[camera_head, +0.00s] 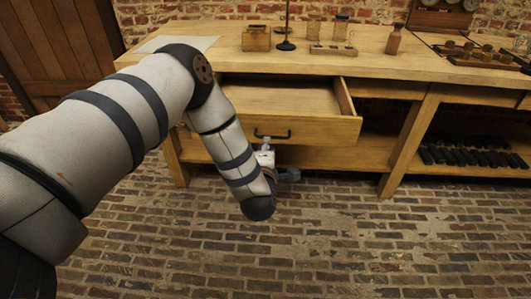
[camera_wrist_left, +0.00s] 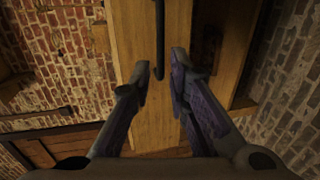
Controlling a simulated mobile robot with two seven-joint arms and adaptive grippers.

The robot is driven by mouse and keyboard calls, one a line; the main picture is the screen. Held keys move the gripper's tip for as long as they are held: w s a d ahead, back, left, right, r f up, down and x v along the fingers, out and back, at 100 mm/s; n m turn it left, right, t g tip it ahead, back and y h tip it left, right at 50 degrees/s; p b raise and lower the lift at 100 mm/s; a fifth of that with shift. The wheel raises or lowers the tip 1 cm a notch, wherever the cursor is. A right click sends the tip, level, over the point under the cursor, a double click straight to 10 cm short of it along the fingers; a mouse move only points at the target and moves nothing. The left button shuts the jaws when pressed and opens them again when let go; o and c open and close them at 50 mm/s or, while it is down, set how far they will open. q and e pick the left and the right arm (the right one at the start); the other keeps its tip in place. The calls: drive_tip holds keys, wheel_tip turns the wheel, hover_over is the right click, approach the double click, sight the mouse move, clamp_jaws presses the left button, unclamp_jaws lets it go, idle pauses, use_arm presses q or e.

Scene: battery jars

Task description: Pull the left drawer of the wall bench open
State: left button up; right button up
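The left drawer (camera_head: 290,130) of the wooden wall bench (camera_head: 330,62) stands pulled out, with its inside showing from above. Its dark bar handle (camera_head: 285,136) is on the front face. My right gripper is not in view.
Jars (camera_head: 341,28), a wooden box (camera_head: 256,39), a stand (camera_head: 286,30) and a brown bottle (camera_head: 394,40) stand on the bench top. Dark blocks (camera_head: 470,157) fill a lower shelf at right. The brick floor (camera_head: 330,240) in front is clear.

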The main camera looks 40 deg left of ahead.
use_arm(q)
drive_tip(key=v, duration=0.5)
drive_tip(key=shift+s, duration=0.1)
drive_tip(key=s+d+f+m+g+h+p, duration=0.1)
drive_tip(key=s+d+f+m+g+h, duration=0.1)
drive_tip(key=s+d+f+m, duration=0.25)
drive_tip(key=s+d+f+m+g+h, duration=0.25)
drive_tip(key=s+f+m, duration=0.2)
drive_tip(key=s, duration=0.35)
drive_tip(key=s+d+f+m+g+h+p, duration=0.1)
drive_tip(key=s+d+f+m+g+h, duration=0.15)
drive_tip(key=s+m, duration=0.3)
drive_tip(key=s+m+g+h+p, duration=0.1)
drive_tip(key=s+m+g, duration=0.7)
drive_tip(key=s, duration=1.7)
drive_tip(key=shift+s+r+m+g, duration=0.2)
drive_tip(key=shift+m+g, duration=0.2)
drive_tip(key=shift+m, duration=0.25)
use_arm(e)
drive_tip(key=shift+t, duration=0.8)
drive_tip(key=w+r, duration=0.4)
